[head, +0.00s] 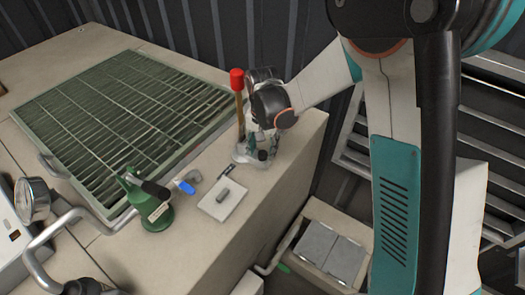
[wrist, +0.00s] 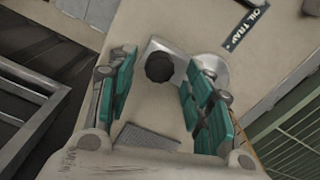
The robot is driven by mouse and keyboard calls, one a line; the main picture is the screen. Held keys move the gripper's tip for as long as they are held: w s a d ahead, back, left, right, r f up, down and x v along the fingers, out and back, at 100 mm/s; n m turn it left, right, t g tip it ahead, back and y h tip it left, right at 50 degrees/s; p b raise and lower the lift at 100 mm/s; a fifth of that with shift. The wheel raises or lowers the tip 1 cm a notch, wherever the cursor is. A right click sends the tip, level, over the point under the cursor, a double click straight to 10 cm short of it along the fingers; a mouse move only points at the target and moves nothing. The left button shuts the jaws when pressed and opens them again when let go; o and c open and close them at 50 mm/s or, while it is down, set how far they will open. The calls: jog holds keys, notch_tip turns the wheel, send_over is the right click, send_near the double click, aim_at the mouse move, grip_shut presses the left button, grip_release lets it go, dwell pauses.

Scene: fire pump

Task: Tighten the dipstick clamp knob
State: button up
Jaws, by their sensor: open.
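The black clamp knob (wrist: 158,67) is a small ribbed round knob beside a pale metal bracket (wrist: 209,66). In the head view the knob (head: 263,155) shows low by the bracket's base plate (head: 243,156), near the counter's far right corner. My gripper (wrist: 157,80) has teal fingers spread on both sides of the knob near their tips. A gap shows on each side, and the fingers look clear of it. In the head view my gripper (head: 259,143) points down over the bracket. A brown rod with a red top (head: 237,80) stands upright just left of it.
A small white tray (head: 212,211) with a grey block lies nearer on the counter. The counter edge drops off at right.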

aim_at(263, 153)
notch_tip(263, 153, up, 10)
dwell(0.4)
jog(key=shift+r, duration=0.1)
